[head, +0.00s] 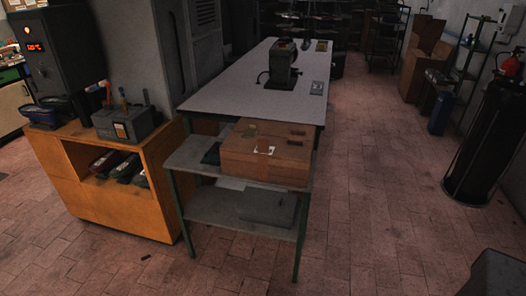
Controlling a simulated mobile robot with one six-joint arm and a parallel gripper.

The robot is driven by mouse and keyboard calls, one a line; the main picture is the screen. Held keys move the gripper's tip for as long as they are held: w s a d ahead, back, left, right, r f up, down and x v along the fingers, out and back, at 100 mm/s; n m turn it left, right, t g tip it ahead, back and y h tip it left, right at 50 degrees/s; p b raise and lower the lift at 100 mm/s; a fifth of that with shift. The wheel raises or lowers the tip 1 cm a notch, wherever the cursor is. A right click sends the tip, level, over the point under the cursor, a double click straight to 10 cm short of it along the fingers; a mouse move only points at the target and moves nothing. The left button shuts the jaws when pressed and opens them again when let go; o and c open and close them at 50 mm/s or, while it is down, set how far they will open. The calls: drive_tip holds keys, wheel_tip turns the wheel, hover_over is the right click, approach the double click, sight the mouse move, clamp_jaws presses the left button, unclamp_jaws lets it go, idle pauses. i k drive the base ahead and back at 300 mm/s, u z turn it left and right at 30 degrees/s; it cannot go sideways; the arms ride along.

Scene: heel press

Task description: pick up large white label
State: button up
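A cardboard box (240,162) sits on the upper side shelf at the near end of the long grey table. A small white patch, possibly a label (270,149), shows on top of the box near its front edge, beside a reddish-brown strip. A pale flat sheet (230,184) lies on the lower shelf below the box, partly hidden by the shelf above. I cannot tell which of these is the large white label. My gripper is not in view.
The grey table (225,95) carries a dark machine (283,68) and a small grey item (317,88). An orange cabinet (110,210) with shoes and a grey toolbox (125,123) stands left. A black cylinder (490,140) stands right. The tiled floor (385,190) between is clear.

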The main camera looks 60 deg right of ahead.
sight(271, 149)
drive_tip(key=z, duration=0.1)
drive_tip(key=i, duration=0.95)
drive_tip(key=u, duration=0.05)
